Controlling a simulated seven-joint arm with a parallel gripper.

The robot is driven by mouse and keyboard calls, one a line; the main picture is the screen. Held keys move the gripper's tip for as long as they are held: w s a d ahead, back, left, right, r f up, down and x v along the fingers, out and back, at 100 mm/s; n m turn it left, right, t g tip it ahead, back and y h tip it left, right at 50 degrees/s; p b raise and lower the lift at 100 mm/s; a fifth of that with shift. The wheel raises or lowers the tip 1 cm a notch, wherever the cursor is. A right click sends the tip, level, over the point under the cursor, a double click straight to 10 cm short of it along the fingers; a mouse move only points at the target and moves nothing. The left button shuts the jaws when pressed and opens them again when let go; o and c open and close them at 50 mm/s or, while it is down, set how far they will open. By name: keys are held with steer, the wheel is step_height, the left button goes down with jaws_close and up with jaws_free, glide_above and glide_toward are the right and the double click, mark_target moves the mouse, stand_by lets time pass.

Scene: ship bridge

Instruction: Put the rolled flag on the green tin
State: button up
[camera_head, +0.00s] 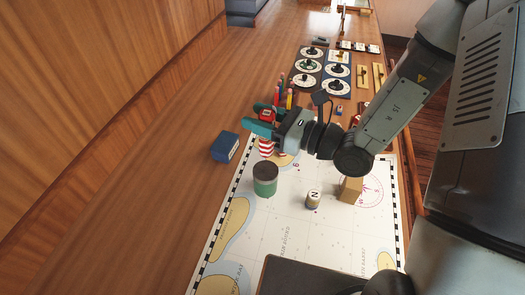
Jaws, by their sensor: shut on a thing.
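The green tin (265,187) stands upright on the chart, with a dark top and a pale band low on its side. My gripper (261,120), with teal fingers, is behind the tin in the picture and reaches in from the right. It is shut on a red and white striped thing, which looks like the rolled flag (266,148). A red part shows between the fingers and stripes show below the nearer finger, which hides its middle. The flag's lower end shows just behind the tin's top; I cannot tell its height or whether they touch.
A blue box (225,146) sits left of the gripper. A small piece marked N (313,200) and a wooden block (350,190) stand right of the tin on the chart (290,240). Pencils and several dials (310,66) lie farther back. The chart's front left is clear.

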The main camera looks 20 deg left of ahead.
mark_target(260, 140)
steer(key=shift+f, duration=3.5)
steer(key=shift+f, duration=0.2)
steer(key=o, duration=1.1)
steer(key=shift+r, duration=0.15)
steer(key=shift+d, duration=0.35)
steer(key=v, duration=1.1)
steer(key=shift+s+d, duration=0.1)
steer(key=shift+d, duration=0.05)
